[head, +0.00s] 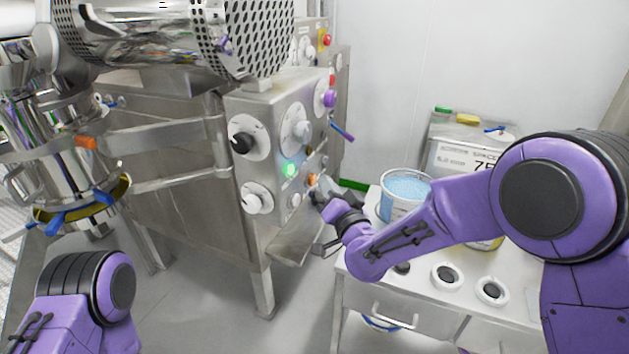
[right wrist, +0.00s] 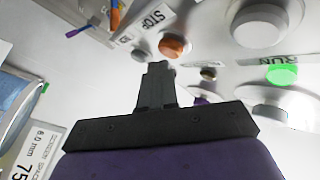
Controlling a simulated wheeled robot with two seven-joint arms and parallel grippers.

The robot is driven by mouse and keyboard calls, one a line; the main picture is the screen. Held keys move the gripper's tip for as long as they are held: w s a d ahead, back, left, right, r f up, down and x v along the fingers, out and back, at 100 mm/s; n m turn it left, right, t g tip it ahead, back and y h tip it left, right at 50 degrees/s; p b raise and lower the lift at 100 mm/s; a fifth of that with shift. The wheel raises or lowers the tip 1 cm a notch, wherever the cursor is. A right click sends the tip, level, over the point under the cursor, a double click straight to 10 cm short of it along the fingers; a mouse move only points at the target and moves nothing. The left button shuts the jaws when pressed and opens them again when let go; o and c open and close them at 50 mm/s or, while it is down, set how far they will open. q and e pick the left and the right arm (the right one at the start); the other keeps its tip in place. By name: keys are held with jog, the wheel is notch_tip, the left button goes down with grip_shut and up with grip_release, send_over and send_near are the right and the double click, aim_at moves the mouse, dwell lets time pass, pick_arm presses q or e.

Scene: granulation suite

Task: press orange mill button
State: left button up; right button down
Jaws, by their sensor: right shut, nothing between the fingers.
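The orange mill button (head: 311,179) is on the steel control panel (head: 262,110) of the mill, to the right of a lit green button (head: 290,169). In the right wrist view the orange button (right wrist: 174,46) sits beside a "STOP" label (right wrist: 152,18). My right gripper (head: 320,190) is shut and empty, close to the orange button at the panel's lower right. In the right wrist view its shut fingertips (right wrist: 159,68) appear just below the orange button; I cannot tell whether they touch it. My left gripper is out of view.
Several white dials and a black knob (head: 242,143) surround the buttons. The green button (right wrist: 282,74) is by a "RUN" label. A white side table (head: 365,270) to the right carries a tub of blue material (head: 402,206). A blue-handled steel vessel stands left.

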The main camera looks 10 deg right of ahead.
jog(key=shift+w+a, duration=0.25)
jog(key=shift+a, duration=0.2)
dwell(0.8)
jog(key=shift+d, duration=0.1)
jog(key=shift+s+d, duration=0.4)
jog(key=shift+d, duration=0.3)
jog(key=s+d, duration=0.1)
jog(key=d, duration=0.1)
jog(key=s+d+b, duration=0.1)
jog(key=d, duration=0.1)
jog(key=shift+s+d, duration=0.15)
jog(key=shift+s, duration=0.05)
dwell(0.7)
